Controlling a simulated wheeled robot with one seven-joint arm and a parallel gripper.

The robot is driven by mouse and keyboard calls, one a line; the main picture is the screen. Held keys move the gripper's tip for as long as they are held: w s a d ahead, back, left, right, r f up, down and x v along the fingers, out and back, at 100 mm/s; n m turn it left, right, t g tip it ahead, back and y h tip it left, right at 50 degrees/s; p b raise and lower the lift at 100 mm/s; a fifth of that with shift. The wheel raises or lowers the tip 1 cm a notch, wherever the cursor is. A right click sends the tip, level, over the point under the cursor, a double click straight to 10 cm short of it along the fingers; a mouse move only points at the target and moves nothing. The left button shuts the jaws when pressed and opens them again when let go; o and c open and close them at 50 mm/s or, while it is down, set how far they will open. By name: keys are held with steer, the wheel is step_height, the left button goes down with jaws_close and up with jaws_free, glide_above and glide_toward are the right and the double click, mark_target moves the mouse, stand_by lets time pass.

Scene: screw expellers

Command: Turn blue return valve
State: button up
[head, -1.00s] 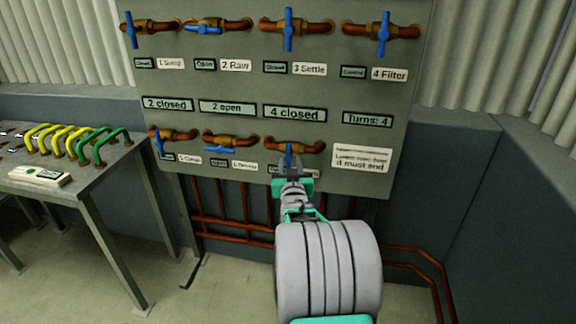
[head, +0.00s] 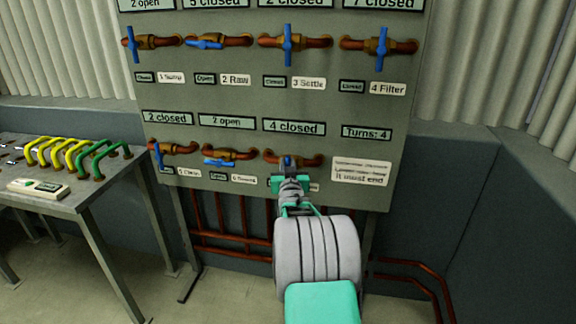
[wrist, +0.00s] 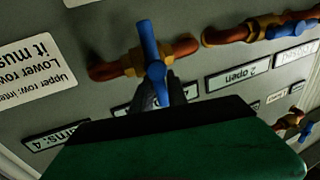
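The lower-row third valve has a blue lever handle (head: 287,161) on a brass body in a copper pipe (head: 310,161). The handle looks upright; its lower part and most of its name label are hidden behind my gripper (head: 287,170). In the wrist view, the same blue handle (wrist: 150,45) stands close ahead, and my dark gripper fingers (wrist: 158,92) are at its near end, seemingly on either side. I cannot tell whether they press on it. The display above this valve reads "4 closed" (head: 294,127).
The panel (head: 340,110) carries other blue-handled valves: 1 Sump, 2 Raw, 3 Settle and 4 Filter above, and two left of mine (head: 165,149) (head: 230,155). A display reads "Turns: 4" (head: 367,132). A table (head: 75,200) with coloured handles stands left.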

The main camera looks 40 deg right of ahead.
jaws_close()
steer(key=shift+n, duration=0.3)
steer(key=shift+w+a+f+n+g+b, duration=0.25)
steer(key=shift+n+g+b, duration=0.35)
steer(key=shift+n, duration=1.05)
steer(key=shift+w+a+f+n+g+b, duration=0.25)
steer(key=shift+n+g+b, duration=0.35)
steer(key=shift+n, duration=1)
steer(key=shift+w+a+f+n+g+b, duration=0.15)
steer(key=shift+w+n+g+b, duration=0.3)
steer(key=shift+n, duration=1.2)
steer(key=shift+s, duration=0.1)
steer(key=shift+o, duration=2.3)
jaws_free()
